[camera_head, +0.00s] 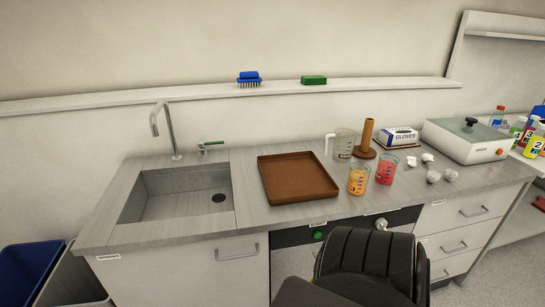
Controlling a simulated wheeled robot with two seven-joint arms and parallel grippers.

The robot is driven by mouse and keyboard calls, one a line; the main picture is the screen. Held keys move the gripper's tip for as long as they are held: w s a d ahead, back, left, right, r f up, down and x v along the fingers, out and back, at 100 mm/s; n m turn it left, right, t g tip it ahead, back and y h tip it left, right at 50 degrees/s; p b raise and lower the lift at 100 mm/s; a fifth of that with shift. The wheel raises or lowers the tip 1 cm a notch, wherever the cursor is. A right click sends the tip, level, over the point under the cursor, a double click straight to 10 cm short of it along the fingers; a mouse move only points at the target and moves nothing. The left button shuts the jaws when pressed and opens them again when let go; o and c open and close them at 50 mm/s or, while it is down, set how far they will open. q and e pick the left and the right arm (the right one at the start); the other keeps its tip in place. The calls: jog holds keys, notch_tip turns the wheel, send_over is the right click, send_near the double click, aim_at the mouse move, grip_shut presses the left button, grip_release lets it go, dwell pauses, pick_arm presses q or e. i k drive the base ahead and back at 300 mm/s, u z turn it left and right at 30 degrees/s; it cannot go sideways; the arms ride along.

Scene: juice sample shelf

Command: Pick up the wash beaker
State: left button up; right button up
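A clear beaker with a handle (344,146) stands upright on the counter, behind and right of the brown tray. A beaker of orange contents (358,180) and a beaker of red contents (386,171) stand upright at the tray's right. No label that I can read marks which one is the wash beaker. Neither of my grippers is in view.
The empty brown tray (262,178) lies right of the sink (150,205). A brown peg stand (365,140), a glove box (398,137) and a white device (467,140) stand to the right. Several crumpled white pieces lie nearby. A black chair (365,260) stands in front.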

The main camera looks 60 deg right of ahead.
aim_at(359, 173)
jog(key=u, duration=1.1)
jog(key=k, duration=2.55)
jog(key=z, duration=0.1)
